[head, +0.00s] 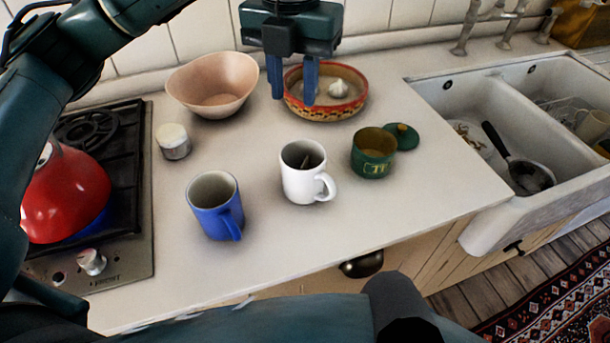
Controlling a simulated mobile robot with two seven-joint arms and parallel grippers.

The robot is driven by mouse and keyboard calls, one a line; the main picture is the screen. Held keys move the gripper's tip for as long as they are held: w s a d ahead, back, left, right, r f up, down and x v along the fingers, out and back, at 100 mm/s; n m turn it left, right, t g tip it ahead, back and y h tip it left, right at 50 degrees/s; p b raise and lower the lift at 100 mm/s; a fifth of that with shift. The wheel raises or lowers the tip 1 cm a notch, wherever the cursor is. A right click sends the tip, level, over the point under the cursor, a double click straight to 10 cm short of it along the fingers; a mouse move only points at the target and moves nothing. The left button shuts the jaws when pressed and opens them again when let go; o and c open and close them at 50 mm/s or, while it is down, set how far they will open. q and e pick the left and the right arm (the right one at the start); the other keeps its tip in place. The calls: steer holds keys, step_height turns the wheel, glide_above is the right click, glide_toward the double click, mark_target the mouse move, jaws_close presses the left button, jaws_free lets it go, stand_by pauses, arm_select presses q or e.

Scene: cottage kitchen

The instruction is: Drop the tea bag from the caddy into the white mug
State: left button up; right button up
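The white mug (297,186) stands upright on the counter, its handle to the right. A small dark shape (311,160) shows inside it; I cannot tell for sure whether it is the tea bag. The green caddy (372,160) stands open to the right of the mug. Its green lid (403,136) lies on the counter behind it. No tea bag can be made out inside the caddy. My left gripper (293,98) points down above the back of the counter, behind the mug. Its blue fingers are apart with nothing between them. My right gripper is not visible.
A blue mug (212,212) stands left of the white mug. A pink bowl (208,85), a patterned dish (345,107) with garlic and a small lidded jar (173,142) are behind. A red kettle (70,190) sits on the stove at left. The sink (480,122) is at right.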

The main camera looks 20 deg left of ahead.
arm_select(q)
step_height(320, 180, up, 10)
steer(key=shift+f+p, duration=0.15)
steer(key=shift+p, duration=0.2)
steer(key=shift+s, duration=0.1)
